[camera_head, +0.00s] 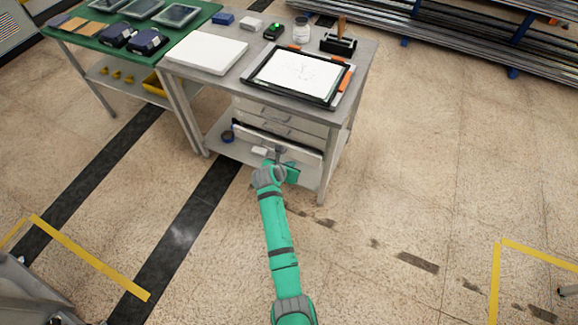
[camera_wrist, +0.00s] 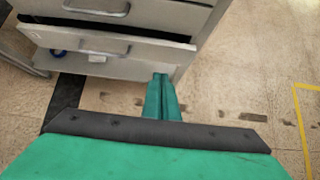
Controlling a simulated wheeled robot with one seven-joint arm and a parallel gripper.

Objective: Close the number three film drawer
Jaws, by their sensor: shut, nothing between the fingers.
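A cabinet of white-grey drawers stands under the steel table. Its lowest visible drawer (camera_head: 304,152) sticks out, with a dark gap above its front. In the wrist view this drawer front (camera_wrist: 60,42) has a bar handle (camera_wrist: 105,46); its small label is too small to read. The drawer above (camera_wrist: 150,12) looks flush. My gripper (camera_head: 279,150) is in front of the pulled-out drawer. In the wrist view my fingertips (camera_wrist: 160,76) are together and empty, at the lower right of the drawer front. I cannot tell whether they touch it.
The steel table (camera_head: 220,82) carries a framed light panel (camera_head: 298,75), a white slab (camera_head: 207,53) and small items. A table leg (camera_head: 326,180) stands right of the drawers. A blue roll (camera_head: 228,136) lies on the lower shelf.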

